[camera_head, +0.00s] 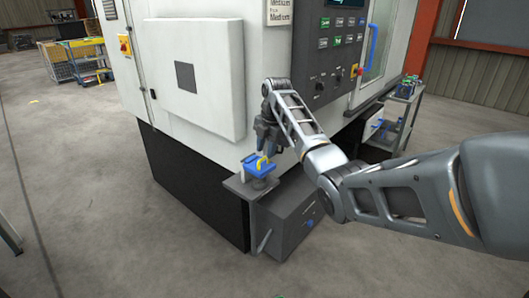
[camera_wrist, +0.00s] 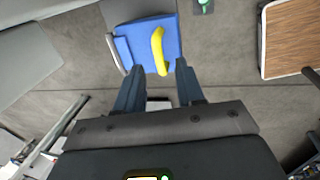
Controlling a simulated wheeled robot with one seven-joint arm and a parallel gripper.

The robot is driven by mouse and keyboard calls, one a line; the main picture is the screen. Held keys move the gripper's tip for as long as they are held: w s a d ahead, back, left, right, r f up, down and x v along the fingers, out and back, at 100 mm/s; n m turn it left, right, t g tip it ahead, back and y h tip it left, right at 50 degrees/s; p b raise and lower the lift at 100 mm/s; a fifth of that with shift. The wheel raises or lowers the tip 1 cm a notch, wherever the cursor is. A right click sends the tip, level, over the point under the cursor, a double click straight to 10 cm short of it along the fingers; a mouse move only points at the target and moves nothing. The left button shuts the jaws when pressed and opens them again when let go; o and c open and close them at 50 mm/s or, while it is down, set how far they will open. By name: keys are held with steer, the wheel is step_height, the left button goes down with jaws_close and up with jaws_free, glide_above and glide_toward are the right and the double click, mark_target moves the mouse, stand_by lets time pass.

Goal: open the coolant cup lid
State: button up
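The coolant cup has a blue square lid (camera_head: 250,168) with a curved yellow handle (camera_head: 263,165) on it. It sits on a small grey ledge beside the machine. The lid looks flat and closed; the cup's body under it is mostly hidden. My gripper (camera_head: 268,150) points down just above and behind the lid in the head view. The blue lid (camera_wrist: 135,45) and yellow handle (camera_wrist: 158,48) lie just beyond the fingertips. Whether a finger touches the handle cannot be told.
The white machine wall (camera_head: 195,75) stands close behind the ledge. A dark grey box (camera_head: 293,218) stands on the floor below my gripper. The grey ledge (camera_head: 238,187) is narrow. A cart (camera_head: 395,125) stands at the right.

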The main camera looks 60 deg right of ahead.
steer(key=shift+w+f, duration=0.25)
steer(key=shift+f, duration=1)
steer(key=shift+c, duration=0.5)
jaws_close()
